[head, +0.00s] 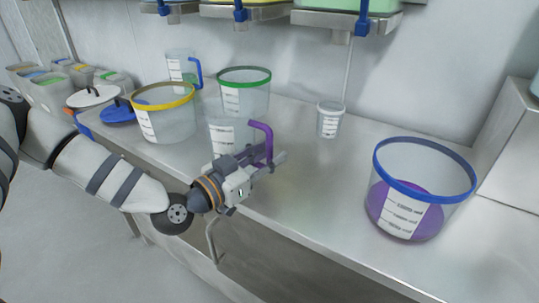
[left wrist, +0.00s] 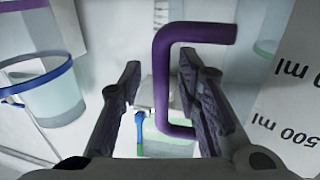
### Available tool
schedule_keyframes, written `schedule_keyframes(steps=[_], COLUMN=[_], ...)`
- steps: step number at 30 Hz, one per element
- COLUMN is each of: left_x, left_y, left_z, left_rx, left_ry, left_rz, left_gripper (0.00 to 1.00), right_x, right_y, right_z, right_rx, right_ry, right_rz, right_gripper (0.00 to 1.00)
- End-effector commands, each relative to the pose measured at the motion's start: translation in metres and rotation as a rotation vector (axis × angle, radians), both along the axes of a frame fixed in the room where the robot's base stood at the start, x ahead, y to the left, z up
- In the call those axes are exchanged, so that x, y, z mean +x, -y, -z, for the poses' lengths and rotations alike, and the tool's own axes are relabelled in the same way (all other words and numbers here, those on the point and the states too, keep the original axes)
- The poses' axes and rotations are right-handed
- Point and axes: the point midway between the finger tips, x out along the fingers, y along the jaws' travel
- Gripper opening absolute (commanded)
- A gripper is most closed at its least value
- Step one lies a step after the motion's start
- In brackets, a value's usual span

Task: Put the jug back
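A clear jug (head: 226,137) with a purple handle (head: 263,142) stands upright on the steel bench, near its front edge. My left gripper (head: 268,163) is at the handle side of this jug. In the left wrist view the purple handle (left wrist: 164,85) lies between the two spread fingers of my left gripper (left wrist: 162,100), with gaps on both sides. The jug's wall with its 500 ml marks (left wrist: 288,100) fills the right of that view. Another clear jug (head: 178,68) with a blue handle stands at the back by the wall. My right gripper is not in view.
A yellow-rimmed bucket (head: 165,122) and a green-rimmed bucket (head: 245,98) stand close to the purple-handled jug. A small lidded cup (head: 330,119) and a blue-rimmed bucket (head: 385,165) with purple contents are to the right. The bench (head: 310,195) between is clear.

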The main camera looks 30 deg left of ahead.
Motion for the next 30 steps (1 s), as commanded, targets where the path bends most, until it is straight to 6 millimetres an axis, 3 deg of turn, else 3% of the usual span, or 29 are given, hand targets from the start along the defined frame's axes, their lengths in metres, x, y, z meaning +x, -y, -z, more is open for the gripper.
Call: schedule_keyframes(steps=[6, 12, 17, 30], left_x=[-0.056, -0.097, -0.11, -0.11], left_y=[-0.017, -0.029, -0.031, -0.031], left_z=[-0.009, -0.009, -0.004, -0.001], left_rx=[-0.004, -0.003, -0.002, -0.002], left_ry=[0.01, 0.013, 0.006, -0.001], left_rz=[-0.005, -0.003, -0.001, -0.001], left_gripper=[0.31, 0.31, 0.31, 0.31], right_x=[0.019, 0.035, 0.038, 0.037], right_y=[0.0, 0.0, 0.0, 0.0], right_z=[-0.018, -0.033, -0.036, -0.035], right_rx=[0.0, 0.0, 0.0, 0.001], right_ry=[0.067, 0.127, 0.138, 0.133], right_rz=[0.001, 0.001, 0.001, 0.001], right_gripper=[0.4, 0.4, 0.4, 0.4])
